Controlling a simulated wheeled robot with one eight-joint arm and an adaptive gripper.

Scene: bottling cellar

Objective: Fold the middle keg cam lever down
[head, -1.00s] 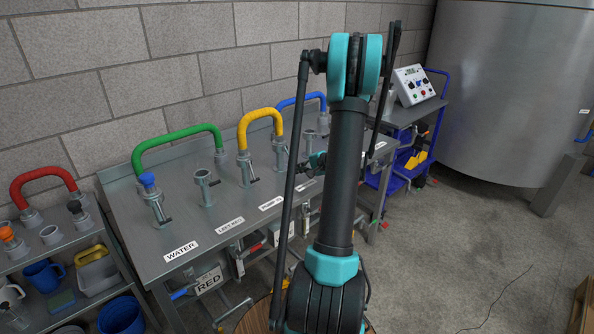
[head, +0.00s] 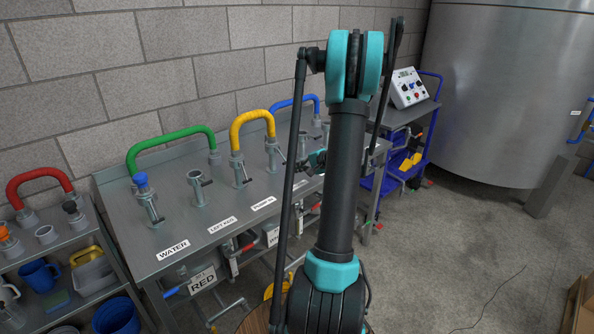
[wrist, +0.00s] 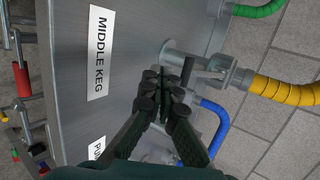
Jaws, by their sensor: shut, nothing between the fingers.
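In the wrist view, the MIDDLE KEG label (wrist: 98,52) lies on the steel bench top (wrist: 70,110). Beside it a metal keg post rises from a round flange to a coupling (wrist: 238,77) with the yellow hose (wrist: 285,90) on it. In the head view the yellow hose (head: 250,117) shows left of my arm, which hides much of my gripper.
A blue hose (wrist: 216,122) runs close to my gripper's other side. Green hose (head: 170,140) and WATER post with blue cap (head: 141,180) stand left. A shelf with a red hose (head: 38,178) is far left, a blue trolley (head: 425,140) and steel tank (head: 490,90) right.

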